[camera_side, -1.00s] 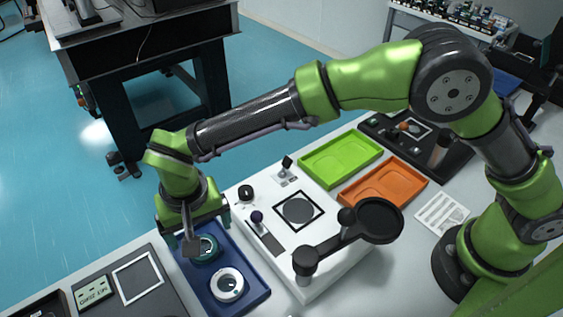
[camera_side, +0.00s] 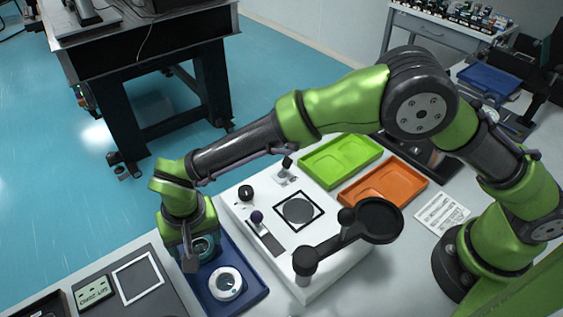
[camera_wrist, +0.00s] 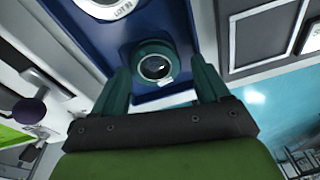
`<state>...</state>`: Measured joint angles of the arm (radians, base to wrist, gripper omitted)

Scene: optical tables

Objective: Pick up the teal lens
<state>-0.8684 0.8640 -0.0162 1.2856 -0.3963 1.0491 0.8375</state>
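The teal lens (camera_wrist: 157,66) is a round ring with dark glass and a small white label. It lies in the blue tray (camera_wrist: 92,45). In the side view, the lens (camera_side: 205,246) is partly hidden by my gripper (camera_side: 197,252). In the wrist view, my gripper (camera_wrist: 160,72) is open, with one teal finger on each side of the lens. Gaps show between the fingers and the ring. I cannot tell how far the fingertips are above the tray floor.
A white ringed lens (camera_side: 226,283) lies in the same tray, nearer the side camera. A white instrument box (camera_side: 265,204) with knobs and a black arm stands right of the tray. A dark board (camera_side: 150,290) lies left. Green (camera_side: 343,154) and orange (camera_side: 385,187) trays sit behind.

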